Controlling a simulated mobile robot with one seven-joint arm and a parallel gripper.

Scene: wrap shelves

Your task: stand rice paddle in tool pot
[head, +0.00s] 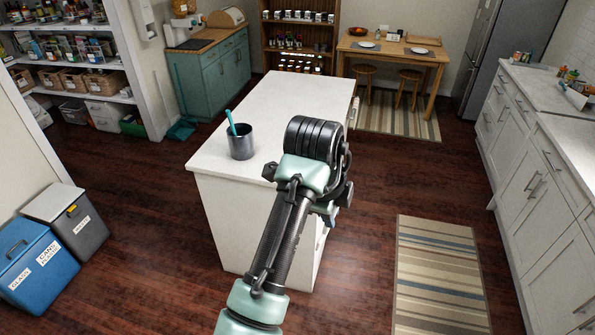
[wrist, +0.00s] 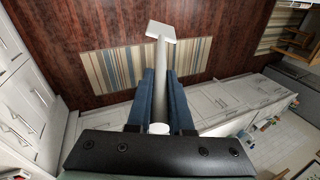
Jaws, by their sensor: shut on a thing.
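The tool pot (head: 241,147) is a dark grey cylinder standing upright near the left edge of the white island. A teal utensil (head: 231,123) stands in it, leaning left. In the wrist view my gripper (wrist: 161,78) has its two blue fingers shut on the white rice paddle (wrist: 162,32). The paddle's handle runs between the fingers, and its flat, squarish end sticks out past the fingertips. In the head view my arm hides the paddle and most of the gripper, which is right of the pot, beyond the island's right side. The pot is not visible in the wrist view.
The white island (head: 300,88) has a clear top around the pot. A striped rug (head: 438,270) lies on the floor to the right, before white counters (head: 545,190). Blue and grey bins (head: 32,262) stand at the left. A wooden table (head: 395,49) with stools is behind.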

